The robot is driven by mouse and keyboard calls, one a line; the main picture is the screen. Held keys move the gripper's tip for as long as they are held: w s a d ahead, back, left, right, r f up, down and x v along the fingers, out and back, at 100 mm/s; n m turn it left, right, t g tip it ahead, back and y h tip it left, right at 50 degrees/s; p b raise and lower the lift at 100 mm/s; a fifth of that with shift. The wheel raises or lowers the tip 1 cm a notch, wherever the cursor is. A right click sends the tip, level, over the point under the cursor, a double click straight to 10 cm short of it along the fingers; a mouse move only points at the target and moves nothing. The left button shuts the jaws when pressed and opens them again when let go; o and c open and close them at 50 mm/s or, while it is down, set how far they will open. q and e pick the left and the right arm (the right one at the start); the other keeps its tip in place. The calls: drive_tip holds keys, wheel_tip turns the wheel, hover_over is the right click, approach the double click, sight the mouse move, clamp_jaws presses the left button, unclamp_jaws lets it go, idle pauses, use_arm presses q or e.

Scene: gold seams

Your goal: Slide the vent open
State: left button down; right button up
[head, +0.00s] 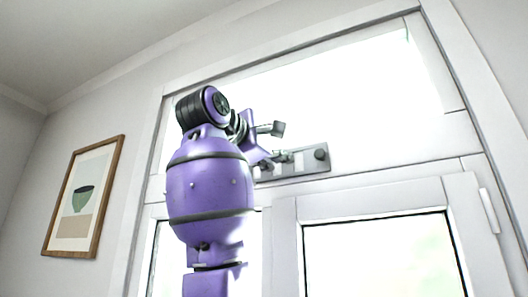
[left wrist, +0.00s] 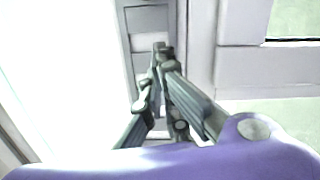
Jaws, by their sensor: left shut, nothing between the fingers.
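The vent is a grey slotted plate (head: 318,168) on the window frame's cross rail, with a dark round knob (head: 320,154) at its right end. Part of the plate also shows in the left wrist view (left wrist: 148,20), beyond my fingertips. My left gripper (head: 282,156) is in front of the plate's left part and hides some of it. In the left wrist view, my left gripper (left wrist: 161,48) is shut with nothing between its fingers. The knob is to the right of the fingers in the head view. I cannot tell whether the fingers touch the plate. My right gripper is out of view.
A bright upper pane (head: 350,85) is above the vent. Window sashes with white frames (head: 380,202) are below it, with a white handle or hinge (head: 488,210) at the right.

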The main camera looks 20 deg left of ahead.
sight(317, 160)
use_arm(q)
drive_tip(key=d, duration=0.2)
drive_tip(key=w+d, duration=0.1)
drive_tip(key=d, duration=0.1)
drive_tip(key=shift+w+r, duration=0.1)
drive_tip(key=shift+r, duration=0.25)
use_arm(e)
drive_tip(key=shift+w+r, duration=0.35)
use_arm(q)
drive_tip(key=d, duration=0.3)
drive_tip(key=shift+d, duration=0.4)
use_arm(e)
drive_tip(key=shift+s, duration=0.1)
